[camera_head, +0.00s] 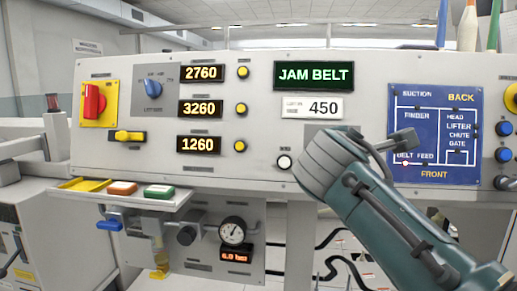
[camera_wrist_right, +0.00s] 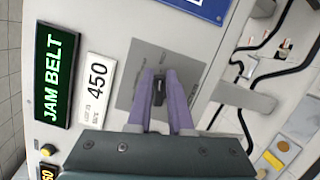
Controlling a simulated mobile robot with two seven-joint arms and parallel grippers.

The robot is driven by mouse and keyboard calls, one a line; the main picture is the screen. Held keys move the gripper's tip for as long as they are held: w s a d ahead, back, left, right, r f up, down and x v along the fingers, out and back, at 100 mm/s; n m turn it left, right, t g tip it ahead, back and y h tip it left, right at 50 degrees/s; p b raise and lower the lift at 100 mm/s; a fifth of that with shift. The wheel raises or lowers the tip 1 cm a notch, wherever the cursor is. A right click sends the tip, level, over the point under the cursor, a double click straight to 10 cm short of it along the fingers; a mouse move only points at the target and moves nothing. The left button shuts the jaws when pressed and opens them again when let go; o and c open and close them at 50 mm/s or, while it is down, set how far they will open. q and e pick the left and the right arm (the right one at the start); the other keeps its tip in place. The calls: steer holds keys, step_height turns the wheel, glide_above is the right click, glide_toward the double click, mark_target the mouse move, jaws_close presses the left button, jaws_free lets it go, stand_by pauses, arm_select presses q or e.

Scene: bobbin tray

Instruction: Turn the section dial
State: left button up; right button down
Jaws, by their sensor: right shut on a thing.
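In the right wrist view, a small black knob, which I take for the section dial (camera_wrist_right: 158,92), sits on a grey plate (camera_wrist_right: 140,63) on the panel. My right gripper (camera_wrist_right: 159,79) is shut on it, with one purple finger on each side. In the head view my right arm (camera_head: 375,195) reaches in from the lower right, and its wrist hides the dial and fingers. The dial's pointer and markings are too small to read. My left gripper is not in view.
The green display (camera_head: 313,75) reads JAM BELT, and a white plate (camera_head: 312,108) below reads 450. A blue diagram board (camera_head: 435,110) is right of my wrist. A blue selector knob (camera_head: 152,88) and red switch (camera_head: 94,101) are at left. A button shelf (camera_head: 118,203) juts out lower left.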

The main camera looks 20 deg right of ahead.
steer(key=shift+m, duration=0.5)
steer(key=c, duration=0.8)
jaws_free()
steer(key=v, duration=1)
steer(key=shift+r, duration=0.15)
